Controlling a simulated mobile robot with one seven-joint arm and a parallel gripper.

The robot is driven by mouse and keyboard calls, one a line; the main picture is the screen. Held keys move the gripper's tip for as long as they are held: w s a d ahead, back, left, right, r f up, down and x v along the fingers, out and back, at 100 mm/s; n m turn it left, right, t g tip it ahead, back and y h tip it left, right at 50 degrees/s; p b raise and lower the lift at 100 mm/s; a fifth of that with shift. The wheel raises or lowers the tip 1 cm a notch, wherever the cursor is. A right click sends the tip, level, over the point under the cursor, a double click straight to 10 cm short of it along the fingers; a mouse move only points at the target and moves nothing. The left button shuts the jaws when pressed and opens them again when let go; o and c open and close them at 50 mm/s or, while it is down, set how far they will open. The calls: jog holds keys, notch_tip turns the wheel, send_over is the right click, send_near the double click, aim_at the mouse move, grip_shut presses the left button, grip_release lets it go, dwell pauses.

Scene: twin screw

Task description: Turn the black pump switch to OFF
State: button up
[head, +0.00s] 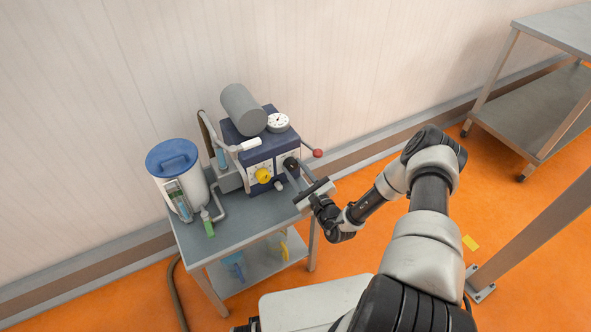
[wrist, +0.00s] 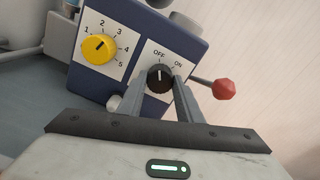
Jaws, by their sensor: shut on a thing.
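The black pump switch (wrist: 160,80) is a round knob on a white plate marked OFF and ON, on the blue pump housing. In the wrist view its white mark points up at the OFF label. In the head view the switch (head: 290,163) shows at the right of the pump's front. My gripper (wrist: 161,90) is shut on the switch, with one finger on each side of it. In the head view my gripper (head: 293,172) reaches in from the right.
A yellow dial (wrist: 99,48) numbered 1 to 5 is left of the switch. A red-knobbed lever (wrist: 225,89) sticks out to the right.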

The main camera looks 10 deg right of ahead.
dwell(0.3)
jog(key=o, duration=1)
jog(key=shift+o, duration=0.2)
jog(key=p+v, duration=0.1)
jog(key=v, duration=1.6)
jog(key=shift+s+p, duration=0.2)
jog(key=shift+p, duration=0.15)
